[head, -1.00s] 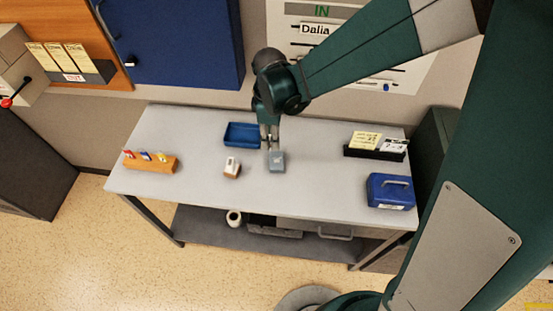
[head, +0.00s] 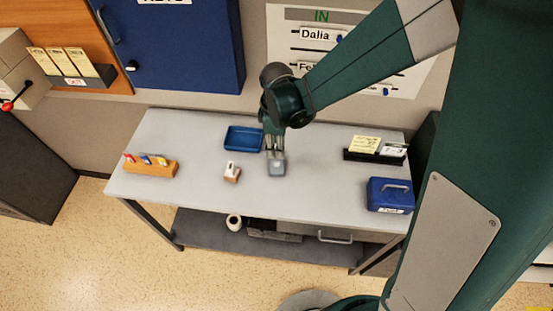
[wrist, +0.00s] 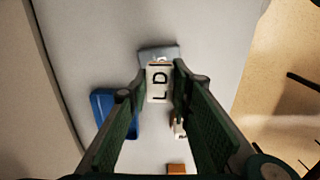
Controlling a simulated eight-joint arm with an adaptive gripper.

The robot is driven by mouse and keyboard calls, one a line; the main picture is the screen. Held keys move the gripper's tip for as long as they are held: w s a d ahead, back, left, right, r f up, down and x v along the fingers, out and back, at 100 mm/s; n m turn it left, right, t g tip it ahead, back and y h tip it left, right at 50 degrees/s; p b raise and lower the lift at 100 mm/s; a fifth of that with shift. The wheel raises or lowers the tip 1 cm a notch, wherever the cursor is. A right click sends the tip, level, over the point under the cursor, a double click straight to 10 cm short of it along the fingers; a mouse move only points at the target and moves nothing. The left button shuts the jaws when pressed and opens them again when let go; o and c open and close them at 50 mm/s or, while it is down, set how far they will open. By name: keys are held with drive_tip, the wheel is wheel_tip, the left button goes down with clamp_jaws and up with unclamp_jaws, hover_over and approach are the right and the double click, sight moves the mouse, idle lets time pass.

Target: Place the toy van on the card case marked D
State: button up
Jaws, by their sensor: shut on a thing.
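In the wrist view my gripper (wrist: 160,84) is shut on a white block (wrist: 157,94) with dark lettering, one letter reading as D. I cannot tell for sure whether this block is the toy van. A grey-blue case (wrist: 152,52) lies just beyond it, partly hidden by it. In the head view my gripper (head: 276,154) is above the back part of this grey case (head: 277,169), and the held block is too small to make out. I cannot tell whether block and case touch. No mark on the case is readable.
A small white-and-brown object (head: 232,173) stands left of the case. An open blue tray (head: 243,139) lies behind it. An orange-brown holder (head: 152,168) is at the left, a black card rack (head: 372,156) and blue cash box (head: 390,195) at the right. The table front is clear.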

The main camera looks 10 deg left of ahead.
sight(277, 164)
drive_tip(key=shift+f, duration=1.5)
drive_tip(key=shift+f, duration=2.05)
drive_tip(key=shift+f, duration=0.2)
drive_tip(key=o, duration=0.9)
drive_tip(key=shift+c, duration=0.2)
drive_tip(key=shift+r, duration=0.2)
drive_tip(key=shift+r, duration=6)
